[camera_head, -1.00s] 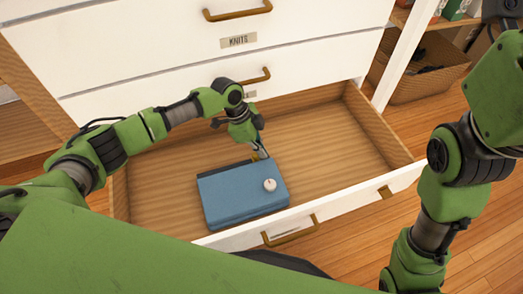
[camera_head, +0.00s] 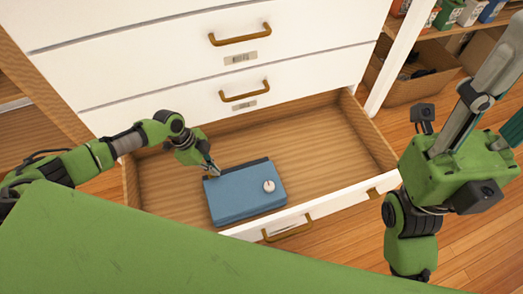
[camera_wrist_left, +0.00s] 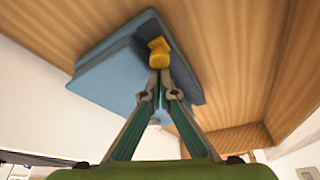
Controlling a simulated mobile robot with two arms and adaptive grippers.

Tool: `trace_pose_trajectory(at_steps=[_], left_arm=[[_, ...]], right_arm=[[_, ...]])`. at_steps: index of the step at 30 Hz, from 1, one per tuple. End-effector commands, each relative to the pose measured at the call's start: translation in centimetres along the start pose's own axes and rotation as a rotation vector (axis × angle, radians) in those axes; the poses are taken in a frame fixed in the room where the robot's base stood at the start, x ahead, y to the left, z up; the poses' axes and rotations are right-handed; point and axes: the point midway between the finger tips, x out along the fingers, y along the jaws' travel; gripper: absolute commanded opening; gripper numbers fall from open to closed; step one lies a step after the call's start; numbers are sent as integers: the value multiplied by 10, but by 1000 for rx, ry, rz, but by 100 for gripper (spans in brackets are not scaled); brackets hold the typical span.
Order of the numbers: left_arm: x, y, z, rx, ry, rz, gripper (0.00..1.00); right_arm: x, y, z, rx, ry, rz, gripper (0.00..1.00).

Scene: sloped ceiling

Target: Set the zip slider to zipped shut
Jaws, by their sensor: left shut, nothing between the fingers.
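A blue zip case (camera_head: 240,198) lies flat in the open drawer, with a dark zip strip (camera_head: 255,165) along its back edge. It also shows in the left wrist view (camera_wrist_left: 112,80). The yellow zip slider (camera_wrist_left: 158,50) sits on the strip near one end of the case, right at my left fingertips. In the head view my left gripper (camera_head: 214,172) is over the case's back left corner and hides the slider there. The gripper (camera_wrist_left: 160,72) is shut with nothing between its fingers, its tips touching or nearly touching the slider. My right gripper (camera_head: 508,85) is at the right edge, fingers spread, tips partly cut off.
A round white knob (camera_head: 269,186) is on the case's right part. The wooden drawer (camera_head: 330,150) is otherwise empty, with bare floor around the case. Its white front (camera_head: 330,205) and the drawers above (camera_head: 150,80) bound the space. A box (camera_head: 410,80) stands at right.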

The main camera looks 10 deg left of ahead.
Motion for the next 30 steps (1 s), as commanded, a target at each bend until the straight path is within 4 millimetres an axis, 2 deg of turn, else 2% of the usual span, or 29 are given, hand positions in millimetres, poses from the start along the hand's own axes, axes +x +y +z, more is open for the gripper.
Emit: trace_pose_trajectory(at_steps=[1, 6, 21, 26, 30], left_arm=[[-3, 4, 7, -3, -4, 2, 0], [-5, 9, 16, -1, -2, 1, 0], [-7, 10, 21, -2, -7, 3, 0], [-27, 9, 20, -1, -6, -1, 0], [-57, 9, 19, 1, -3, -2, 0]], right_arm=[[0, 0, 0, 1, -7, 2, 40], [-2, 0, 0, 2, -16, 6, 40], [-3, 0, 0, 2, -18, 7, 40], [-3, 0, 0, 2, -18, 7, 40], [-3, 0, 0, 2, -17, 7, 40]])
